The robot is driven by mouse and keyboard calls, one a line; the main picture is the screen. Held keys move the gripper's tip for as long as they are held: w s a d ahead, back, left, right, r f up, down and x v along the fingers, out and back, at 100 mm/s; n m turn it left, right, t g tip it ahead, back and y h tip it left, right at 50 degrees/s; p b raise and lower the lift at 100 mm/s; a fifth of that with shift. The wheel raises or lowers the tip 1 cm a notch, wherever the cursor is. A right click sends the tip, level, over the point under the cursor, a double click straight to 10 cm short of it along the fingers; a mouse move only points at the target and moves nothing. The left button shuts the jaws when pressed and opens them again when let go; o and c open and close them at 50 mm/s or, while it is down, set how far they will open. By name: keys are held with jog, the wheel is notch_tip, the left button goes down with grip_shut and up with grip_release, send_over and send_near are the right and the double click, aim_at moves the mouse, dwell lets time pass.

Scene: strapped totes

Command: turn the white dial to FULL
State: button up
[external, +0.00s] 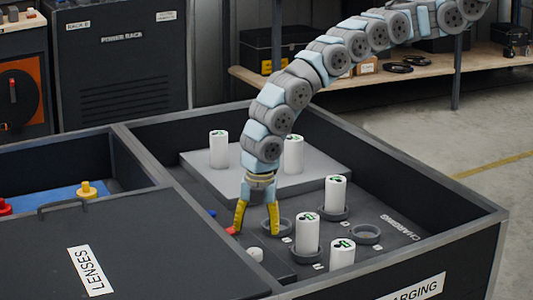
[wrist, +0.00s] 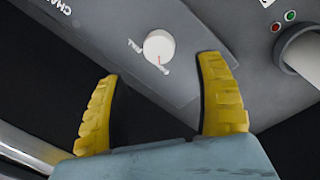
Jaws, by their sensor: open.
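The white dial (external: 255,254) is a short round knob on a dark grey panel inside the charging tote. In the wrist view the dial (wrist: 158,47) lies a little beyond my fingertips and between their lines. The fingers (wrist: 160,66) do not appear to touch the dial.
White cylinders stand in round holders (external: 308,257) to the right, and others on a raised grey slab (external: 203,176) behind. An empty ring holder (external: 366,234) is at right. A red piece (external: 231,230) lies by the left finger. The LENSES lid (external: 130,245) and tote walls border the area.

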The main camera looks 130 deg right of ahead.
aim_at(255, 251)
notch_tip(255, 251, down, 6)
jog(key=b, duration=0.3)
jog(key=shift+d+f+b, duration=0.15)
jog(key=shift+f+b, duration=0.05)
jog(key=shift+b, duration=0.1)
jog(key=shift+w+d+f+b, duration=0.1)
jog(key=shift+w+f+b, duration=0.05)
jog(key=shift+f+b, duration=0.3)
jog(key=shift+c, duration=0.2)
jog(key=c, duration=1.2)
